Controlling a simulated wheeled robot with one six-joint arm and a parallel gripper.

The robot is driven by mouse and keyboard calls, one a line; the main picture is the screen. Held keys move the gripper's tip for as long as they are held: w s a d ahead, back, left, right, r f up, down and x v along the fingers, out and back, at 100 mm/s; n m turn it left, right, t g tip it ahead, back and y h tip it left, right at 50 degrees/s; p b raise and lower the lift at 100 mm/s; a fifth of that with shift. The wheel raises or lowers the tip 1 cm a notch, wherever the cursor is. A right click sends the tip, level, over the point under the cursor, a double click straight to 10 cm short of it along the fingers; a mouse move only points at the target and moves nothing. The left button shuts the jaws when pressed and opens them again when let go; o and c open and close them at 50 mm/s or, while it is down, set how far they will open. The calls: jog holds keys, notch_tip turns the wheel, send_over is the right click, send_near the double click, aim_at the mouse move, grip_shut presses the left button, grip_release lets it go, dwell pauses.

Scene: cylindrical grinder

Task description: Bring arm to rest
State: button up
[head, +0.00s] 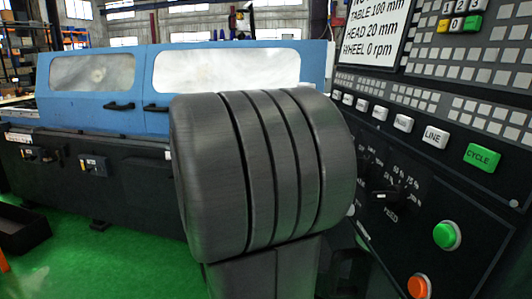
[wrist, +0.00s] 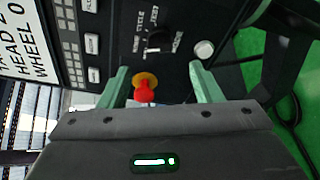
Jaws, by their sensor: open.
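My gripper (wrist: 159,67) shows in the wrist view with its two pale green fingers spread apart and nothing held between them. It faces the dark control panel (wrist: 190,20). A red mushroom button (wrist: 145,92) on a yellow base shows between the fingers, nearer the left one; its lower part meets the edge of the gripper body in the picture. I cannot tell the distance to it. In the head view my thick grey arm link (head: 262,170) fills the middle and the gripper is hidden.
The panel in the head view has a green CYCLE key (head: 482,157), a round green button (head: 446,235), an orange button (head: 418,286) and a feed knob (head: 386,197). The blue grinder cover (head: 230,68) stands behind. Open green floor (head: 110,265) lies at lower left.

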jog(key=x, duration=0.9)
jog(key=shift+w+d+r+p, duration=0.1)
jog(key=shift+d+r+p, duration=0.05)
jog(key=shift+d+p, duration=0.15)
jog(key=shift+s+a+r+n+g+y+p, duration=0.2)
jog(key=shift+a+n+p, duration=0.6)
jog(key=shift+n+p, duration=0.7)
jog(key=shift+s+a+r+n+g+y+p, duration=0.1)
jog(key=shift+a+r+n+g+p, duration=0.2)
jog(key=shift+a+n+p, duration=1.1)
jog(key=shift+s+a+r+n+g+y+p, duration=0.2)
jog(key=shift+n+p, duration=0.5)
jog(key=shift+p, duration=1.6)
